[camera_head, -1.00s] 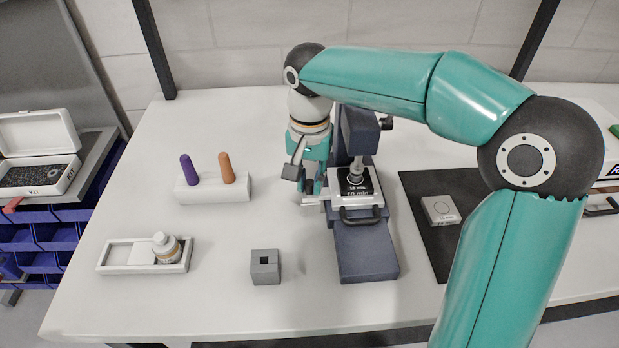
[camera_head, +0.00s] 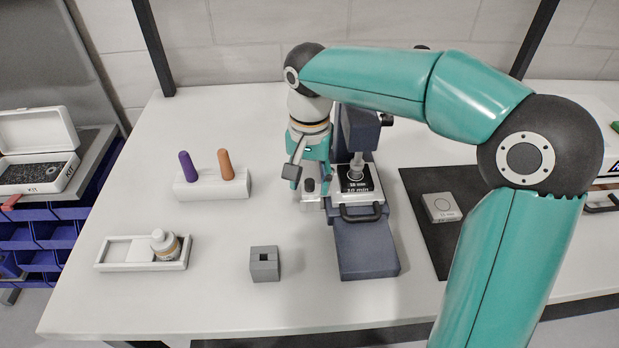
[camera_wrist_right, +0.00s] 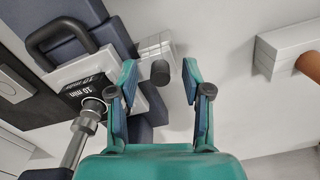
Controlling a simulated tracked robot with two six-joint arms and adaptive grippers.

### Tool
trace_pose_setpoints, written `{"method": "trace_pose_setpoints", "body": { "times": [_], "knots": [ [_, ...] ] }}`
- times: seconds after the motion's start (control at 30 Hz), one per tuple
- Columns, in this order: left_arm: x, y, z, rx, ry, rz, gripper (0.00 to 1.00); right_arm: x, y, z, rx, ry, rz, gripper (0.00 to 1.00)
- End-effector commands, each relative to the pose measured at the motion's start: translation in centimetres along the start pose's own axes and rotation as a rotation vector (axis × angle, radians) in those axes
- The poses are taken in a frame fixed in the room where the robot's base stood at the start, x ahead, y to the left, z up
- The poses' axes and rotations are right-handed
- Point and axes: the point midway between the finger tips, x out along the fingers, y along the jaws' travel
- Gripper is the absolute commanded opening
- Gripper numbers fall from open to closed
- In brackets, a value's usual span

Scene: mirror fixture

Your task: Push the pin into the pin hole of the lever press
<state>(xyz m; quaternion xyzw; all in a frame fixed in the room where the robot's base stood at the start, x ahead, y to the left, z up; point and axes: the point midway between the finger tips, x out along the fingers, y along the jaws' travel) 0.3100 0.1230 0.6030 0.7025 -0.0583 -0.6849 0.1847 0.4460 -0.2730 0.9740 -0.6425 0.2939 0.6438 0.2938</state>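The lever press (camera_head: 365,250) is a dark blue-grey fixture with a pale plate and a black "10 min" label. The pin (camera_head: 310,186) has a dark round head and stands upright at the plate's left side, by a silver block. The pin also shows in the right wrist view (camera_wrist_right: 160,73), just beyond the block (camera_wrist_right: 153,48). My right gripper (camera_head: 309,178) is open, its fingers apart on either side of the pin with visible gaps in the wrist view (camera_wrist_right: 160,88). The pin hole is hidden, so its depth there cannot be told. My left gripper is not in view.
A white holder (camera_head: 212,188) carries a purple and an orange peg. A white tray (camera_head: 112,254) with a small bottle and a grey block (camera_head: 264,267) stand at the front left. A black mat (camera_head: 440,245) lies right of the press.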

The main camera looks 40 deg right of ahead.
Motion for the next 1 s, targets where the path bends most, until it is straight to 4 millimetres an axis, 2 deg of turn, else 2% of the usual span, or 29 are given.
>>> {"method": "trace_pose_setpoints", "body": {
  "times": [0.23,0.37,0.47,0.8,1.0],
  "knots": [
    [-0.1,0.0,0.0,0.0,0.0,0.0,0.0,-0.2,0.0,0.0,0.0,0.001,-0.001,0.49],
    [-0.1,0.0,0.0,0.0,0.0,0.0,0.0,-1.2,-0.1,-0.1,0.0,0.003,-0.003,0.49],
    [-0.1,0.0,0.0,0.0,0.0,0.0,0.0,-2.7,-0.1,-0.1,-0.001,0.003,-0.004,0.49],
    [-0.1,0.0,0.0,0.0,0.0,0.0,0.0,-9.4,-0.1,-0.1,0.0,0.002,-0.003,0.49],
    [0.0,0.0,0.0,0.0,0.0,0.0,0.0,-11.4,-0.1,-0.1,-0.001,0.001,-0.001,0.49]
  ]
}}
